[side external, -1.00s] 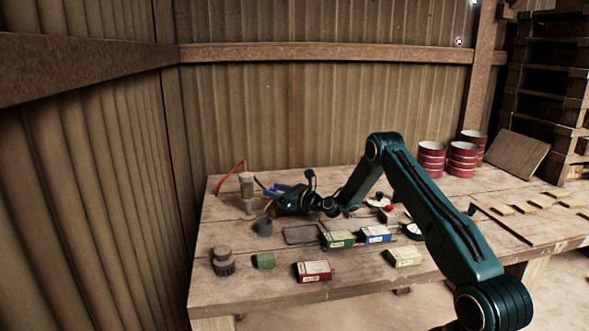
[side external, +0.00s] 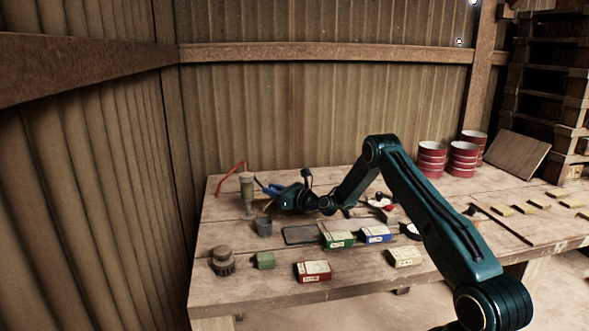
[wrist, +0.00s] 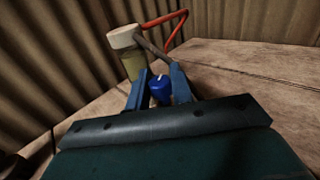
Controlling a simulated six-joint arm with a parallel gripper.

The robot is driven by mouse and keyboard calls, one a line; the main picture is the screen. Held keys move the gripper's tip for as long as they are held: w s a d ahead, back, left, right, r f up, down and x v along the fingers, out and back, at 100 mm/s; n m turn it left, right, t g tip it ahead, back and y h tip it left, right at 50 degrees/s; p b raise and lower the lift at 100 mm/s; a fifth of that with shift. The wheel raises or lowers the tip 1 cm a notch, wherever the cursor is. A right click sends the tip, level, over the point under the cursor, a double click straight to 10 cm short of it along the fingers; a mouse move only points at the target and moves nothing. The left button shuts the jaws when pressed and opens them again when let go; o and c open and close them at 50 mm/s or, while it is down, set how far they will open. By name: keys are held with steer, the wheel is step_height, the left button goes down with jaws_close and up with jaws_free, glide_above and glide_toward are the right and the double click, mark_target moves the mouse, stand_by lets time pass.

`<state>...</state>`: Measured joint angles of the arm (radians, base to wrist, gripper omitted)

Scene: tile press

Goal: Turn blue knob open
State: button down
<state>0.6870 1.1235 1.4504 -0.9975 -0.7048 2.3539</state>
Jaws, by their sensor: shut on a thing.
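The blue knob (wrist: 160,88) shows in the wrist view between the two blue fingers of my gripper (wrist: 160,86). It has a small white mark on its top. My gripper is shut on the knob, with one finger on each side. In the side external view my gripper (side external: 266,188) is low at the back left of the table, and the knob cannot be made out there. Just beyond the knob stands an upright greenish container with a pale cap (wrist: 125,38); it also shows in the side view (side external: 247,186).
A knobbed grey part (side external: 223,260) stands front left.

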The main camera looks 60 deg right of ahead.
steer(key=shift+n+y, duration=0.6)
steer(key=shift+y, duration=0.3)
steer(key=shift+n+g+y, duration=0.4)
steer(key=shift+n+y, duration=0.8)
steer(key=shift+y, duration=0.5)
steer(key=shift+n+g+y, duration=0.9)
steer(key=shift+n+y, duration=0.4)
steer(key=shift+y, duration=0.7)
steer(key=c, duration=1.3)
jaws_free()
steer(key=shift+o, duration=0.2)
steer(key=shift+s, duration=0.2)
steer(key=s+d+r, duration=0.2)
steer(key=s+r, duration=0.2)
steer(key=r, duration=0.3)
steer(key=shift+d, duration=0.25)
